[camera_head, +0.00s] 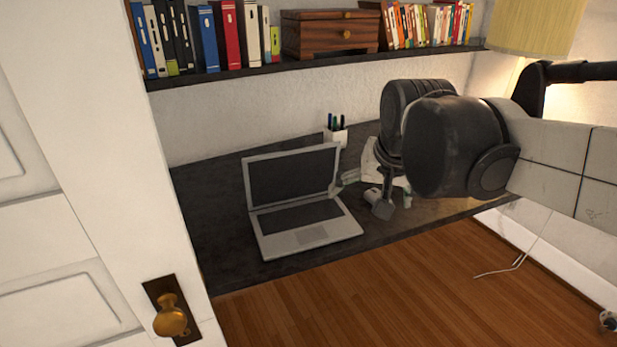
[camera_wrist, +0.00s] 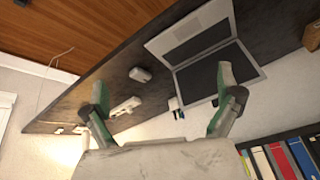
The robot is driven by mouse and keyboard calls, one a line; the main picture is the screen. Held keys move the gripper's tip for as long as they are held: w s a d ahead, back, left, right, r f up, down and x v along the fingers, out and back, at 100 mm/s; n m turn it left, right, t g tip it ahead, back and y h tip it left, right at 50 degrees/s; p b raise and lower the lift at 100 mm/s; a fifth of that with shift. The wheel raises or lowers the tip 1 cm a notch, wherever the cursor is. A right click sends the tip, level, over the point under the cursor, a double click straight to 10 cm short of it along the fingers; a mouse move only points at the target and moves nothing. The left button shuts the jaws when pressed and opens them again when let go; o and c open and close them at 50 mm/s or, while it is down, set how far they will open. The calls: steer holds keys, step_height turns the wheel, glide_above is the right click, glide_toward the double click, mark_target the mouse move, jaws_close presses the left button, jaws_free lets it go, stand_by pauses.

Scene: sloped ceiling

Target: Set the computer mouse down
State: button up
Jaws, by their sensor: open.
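The computer mouse (camera_wrist: 140,74) is small and grey. In the wrist view it appears to lie on the dark desk (camera_wrist: 85,98), between the lines of my two fingers and apart from both. In the head view the mouse (camera_head: 372,195) shows partly beside my gripper, to the right of the laptop. My gripper (camera_wrist: 163,82) is open, with green-padded fingers spread wide and nothing between them. In the head view my gripper (camera_head: 360,198) is over the desk, and my wrist hides part of the desk behind it.
An open laptop (camera_head: 305,218) stands left of my gripper. A pen cup (camera_head: 336,137) is at the back. A white object (camera_wrist: 125,107) lies near the mouse. A shelf (camera_head: 270,72) with books runs above. A white door (camera_head: 75,190) is at left.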

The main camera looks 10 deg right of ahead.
steer(key=s+a+f+n+t, duration=0.1)
steer(key=s+f, duration=0.1)
steer(key=s, duration=0.3)
steer(key=s+a+f+n, duration=0.2)
steer(key=s+f, duration=0.1)
steer(key=s, duration=0.2)
steer(key=shift+s+f+n+t, duration=0.25)
steer(key=shift+s+n+t, duration=0.05)
steer(key=shift+t, duration=0.1)
steer(key=shift+a, duration=0.1)
stand_by(0.5)
